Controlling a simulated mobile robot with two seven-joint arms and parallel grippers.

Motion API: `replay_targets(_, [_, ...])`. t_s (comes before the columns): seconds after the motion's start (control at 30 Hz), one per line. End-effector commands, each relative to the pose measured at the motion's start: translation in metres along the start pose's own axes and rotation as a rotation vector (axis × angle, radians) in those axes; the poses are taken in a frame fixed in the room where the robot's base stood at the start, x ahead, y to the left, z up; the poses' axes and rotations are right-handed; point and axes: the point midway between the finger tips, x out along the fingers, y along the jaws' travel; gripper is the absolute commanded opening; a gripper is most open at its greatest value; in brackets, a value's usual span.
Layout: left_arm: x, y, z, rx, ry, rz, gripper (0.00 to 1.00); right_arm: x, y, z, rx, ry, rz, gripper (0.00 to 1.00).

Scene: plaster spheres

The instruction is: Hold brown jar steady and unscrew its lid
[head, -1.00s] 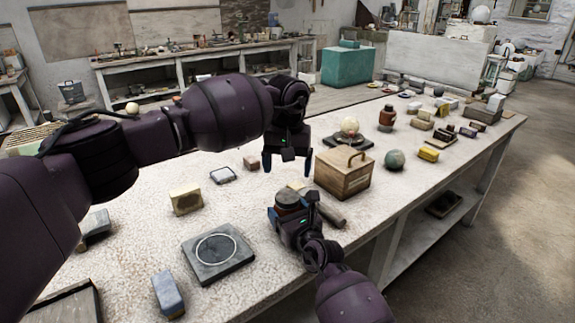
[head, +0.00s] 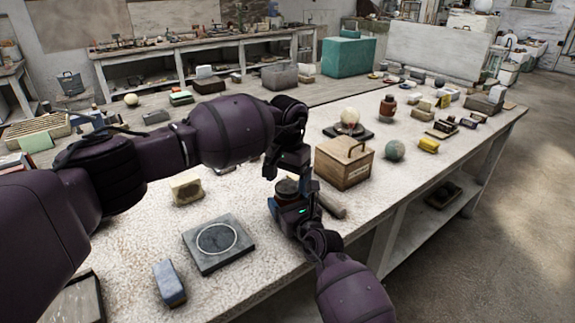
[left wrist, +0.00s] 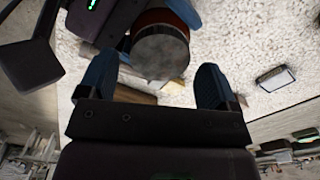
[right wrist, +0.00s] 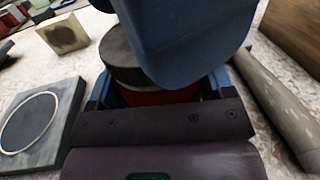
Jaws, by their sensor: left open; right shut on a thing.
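The brown jar with its dark round lid (head: 287,187) stands on the table in the head view. My right gripper (head: 290,206) is shut on the jar's body from the near side. In the right wrist view the lid (right wrist: 118,48) shows above the reddish-brown body of the jar (right wrist: 160,96), partly hidden by a blue finger of my left gripper. My left gripper (head: 284,172) is open just above the lid. In the left wrist view the grey lid top (left wrist: 160,52) lies between and beyond the two open blue fingers (left wrist: 155,88).
A wooden box with a handle (head: 343,164) stands close to the right of the jar. A grey rod (head: 329,203) lies beside my right gripper. A grey plate with a ring (head: 218,243) lies to the left, with a blue block (head: 169,282) nearer.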

Motion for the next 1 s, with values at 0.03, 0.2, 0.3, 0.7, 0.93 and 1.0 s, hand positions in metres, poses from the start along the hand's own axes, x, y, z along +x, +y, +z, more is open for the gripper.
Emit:
replay_targets(0.03, [0.005,0.0,0.0,0.0,-0.001,0.001,0.84,0.0,0.0,0.0,0.0,0.0,0.0,0.09])
replay_targets(0.2, [0.015,0.0,0.0,-0.001,0.0,-0.001,0.84,0.0,0.0,0.0,0.0,0.0,0.0,0.09])
replay_targets(0.3, [0.017,0.0,0.0,-0.001,0.0,-0.001,0.84,0.0,0.0,0.0,0.0,0.0,0.0,0.09])
replay_targets(0.7, [0.017,0.0,0.0,-0.001,0.0,-0.001,0.57,0.0,0.0,0.0,0.0,0.0,0.0,0.09])
replay_targets(0.93, [0.017,0.0,0.0,-0.002,0.001,-0.001,0.35,0.0,0.0,0.0,0.0,0.0,0.0,0.09])
replay_targets(1.0, [0.017,0.0,0.0,-0.015,0.001,-0.001,0.34,0.0,0.0,0.0,0.0,0.0,0.0,0.09])
